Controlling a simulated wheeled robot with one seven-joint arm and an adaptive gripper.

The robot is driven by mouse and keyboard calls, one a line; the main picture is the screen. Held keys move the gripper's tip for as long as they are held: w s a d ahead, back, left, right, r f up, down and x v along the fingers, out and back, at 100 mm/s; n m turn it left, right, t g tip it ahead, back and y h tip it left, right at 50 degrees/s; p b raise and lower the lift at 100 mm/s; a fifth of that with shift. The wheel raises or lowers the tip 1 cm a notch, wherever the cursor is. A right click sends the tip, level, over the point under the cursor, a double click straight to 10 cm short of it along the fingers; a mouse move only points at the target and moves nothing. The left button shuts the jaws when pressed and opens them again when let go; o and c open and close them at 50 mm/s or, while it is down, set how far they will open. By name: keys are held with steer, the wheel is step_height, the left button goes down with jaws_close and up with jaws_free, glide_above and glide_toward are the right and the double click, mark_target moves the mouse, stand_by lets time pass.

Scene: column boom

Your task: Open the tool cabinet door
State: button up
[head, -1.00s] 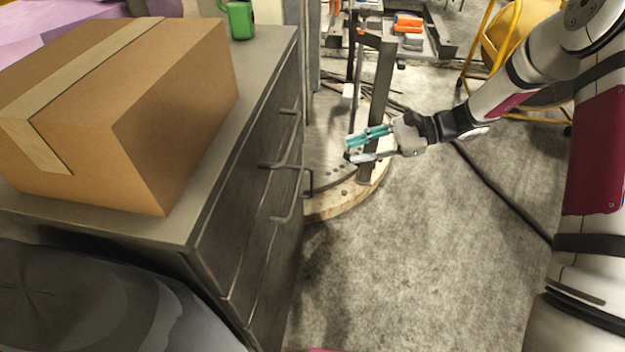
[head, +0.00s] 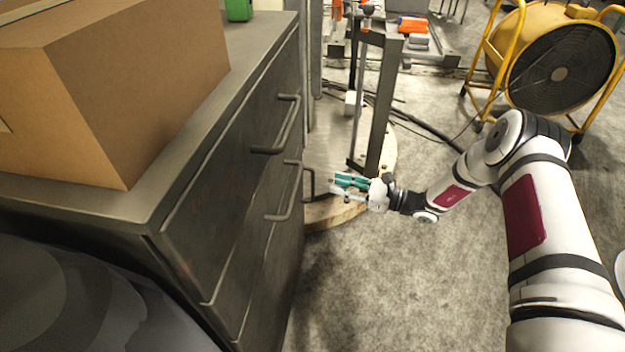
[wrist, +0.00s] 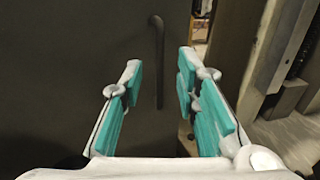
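The dark grey metal tool cabinet (head: 225,190) stands at the left in the head view, its front facing right, with several bar handles. One dark handle (head: 309,184) is at the far end of the front, just left of my gripper (head: 338,186). In the wrist view, a dark upright bar handle (wrist: 159,62) stands on a dark flat panel (wrist: 80,60). It shows between my two teal-padded fingers (wrist: 160,85), which are open and wide apart. The handle appears beyond the fingertips; I cannot tell the exact gap. The panel is closed as far as I see.
A cardboard box (head: 130,95) and a green mug (head: 238,9) are on the cabinet top. A dark metal post (head: 381,100) on a round base stands close behind my gripper. A yellow fan (head: 560,60) is at the back right. The concrete floor (head: 400,290) in front is clear.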

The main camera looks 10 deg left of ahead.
steer(key=b+x, duration=0.2)
steer(key=x, duration=0.6)
steer(key=shift+w+a, duration=0.1)
steer(key=shift+a, duration=0.3)
steer(key=shift+c, duration=0.3)
jaws_close()
